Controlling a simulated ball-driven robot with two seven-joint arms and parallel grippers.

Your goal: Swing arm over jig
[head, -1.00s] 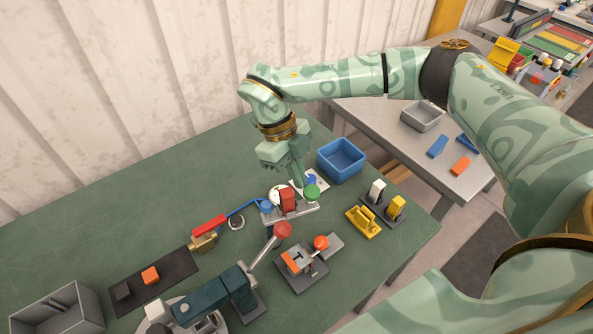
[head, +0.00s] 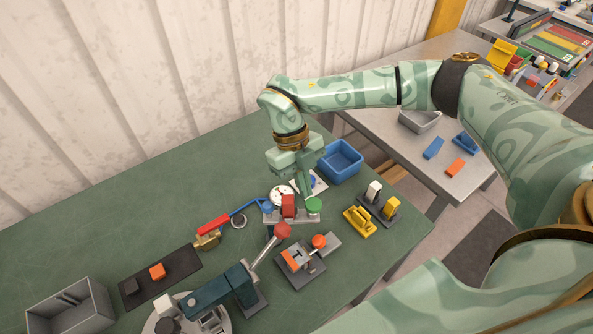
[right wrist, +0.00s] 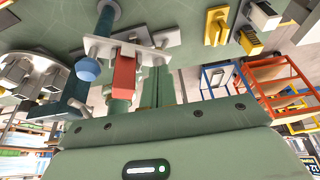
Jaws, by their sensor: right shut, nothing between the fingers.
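A dark teal arm (head: 225,287) with a red ball-ended lever (head: 282,231) lies near the front of the green table, beside a round grey base (head: 165,325) cut by the lower edge. A grey block fixture with an orange part (head: 297,259) and an orange knob is right of it; I cannot tell whether it is the jig. My right gripper (head: 306,196) is shut and empty, fingers pointing down at the green knob (head: 314,206) beside a red block (head: 288,206); contact is unclear. The red block also shows in the right wrist view (right wrist: 124,76). My left gripper is out of view.
A blue bin (head: 340,161) stands behind right of my gripper. A yellow handle (head: 359,221) and white and yellow switches (head: 374,191) are to the right. A red-handled valve (head: 208,238) is left. The table's back left is clear.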

